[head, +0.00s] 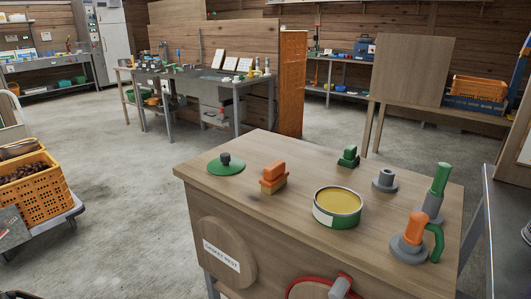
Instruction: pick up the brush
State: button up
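A small block-shaped brush (273,175) with an orange top and a tan lower part stands on the wooden table (225,195), left of its middle. It looks upright, with nothing touching it. A green lid (227,167) with a dark knob lies to its left, and an open green-and-white tin (337,207) with yellow contents stands to its right. My gripper is not visible in the head view.
A small green block-shaped object (348,157) and a grey flanged piece (386,180) stand behind the tin. Green-handled (440,180) and orange-and-green (414,232) upright items stand at the right edge. An orange crate (40,190) sits on a cart at left. Open floor lies left of the table.

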aim_at(274, 175)
jog(key=i+j, duration=0.8)
jog(key=k+u, duration=0.25)
jog(key=i+z, duration=0.3)
jog(key=i, duration=0.15)
